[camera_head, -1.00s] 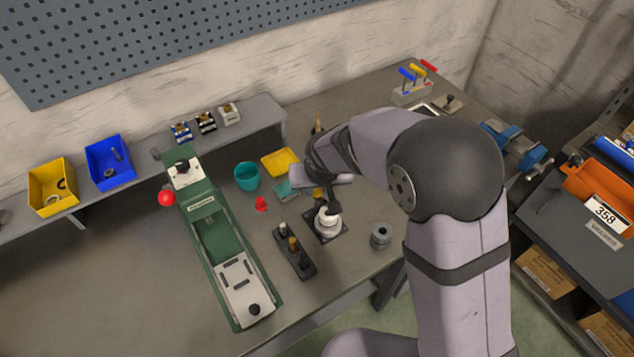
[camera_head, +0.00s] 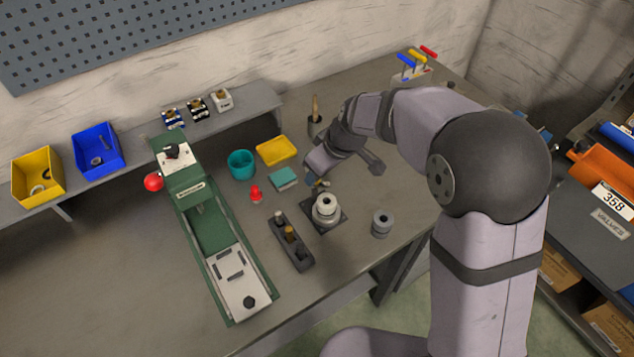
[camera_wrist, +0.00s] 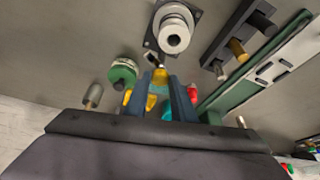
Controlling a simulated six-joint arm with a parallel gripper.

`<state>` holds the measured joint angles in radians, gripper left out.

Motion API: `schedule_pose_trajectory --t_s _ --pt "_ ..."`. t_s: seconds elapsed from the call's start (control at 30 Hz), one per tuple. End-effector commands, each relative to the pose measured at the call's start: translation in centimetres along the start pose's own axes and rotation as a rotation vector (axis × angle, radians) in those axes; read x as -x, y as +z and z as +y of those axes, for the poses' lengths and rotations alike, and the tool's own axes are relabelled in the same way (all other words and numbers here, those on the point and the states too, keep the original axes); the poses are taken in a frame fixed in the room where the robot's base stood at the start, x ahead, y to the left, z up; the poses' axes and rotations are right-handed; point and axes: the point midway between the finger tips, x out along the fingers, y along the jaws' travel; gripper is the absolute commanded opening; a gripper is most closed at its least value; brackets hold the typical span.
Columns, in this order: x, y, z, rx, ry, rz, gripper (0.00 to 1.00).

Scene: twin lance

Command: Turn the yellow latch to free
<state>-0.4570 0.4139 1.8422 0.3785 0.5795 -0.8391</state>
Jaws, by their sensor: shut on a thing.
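The yellow latch (camera_wrist: 159,78) shows in the wrist view as a small yellow piece between my fingertips, beside a white round fitting (camera_wrist: 174,32) on a dark square plate. My gripper (camera_wrist: 164,86) is shut on this yellow piece; the fingers hide part of it, and I cannot tell its turn angle. In the head view the white fitting (camera_head: 326,206) stands upright in plain sight. My gripper (camera_head: 318,183) is low, just behind it, and its fingertips are mostly hidden by the wrist.
A dark block with pegs (camera_head: 290,244) and a grey ring part (camera_head: 382,223) stand close to the fitting. A red piece (camera_head: 256,193), teal block (camera_head: 283,178), yellow tray (camera_head: 277,151) and teal cup (camera_head: 241,165) lie left. A green fixture (camera_head: 208,226) stands farther left.

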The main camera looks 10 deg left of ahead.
Motion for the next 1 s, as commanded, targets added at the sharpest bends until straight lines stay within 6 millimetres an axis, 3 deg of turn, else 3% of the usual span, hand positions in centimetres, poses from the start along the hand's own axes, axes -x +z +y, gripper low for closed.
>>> schedule_pose_trajectory --t_s 0.03,0.5,1.0 --pt "-0.77 0.14 0.27 0.040 -0.013 0.007 0.01" --pt "-0.22 -0.10 0.53 0.401 -0.165 0.001 0.01" --pt "-0.06 -0.20 0.63 0.533 -0.218 0.000 0.01"
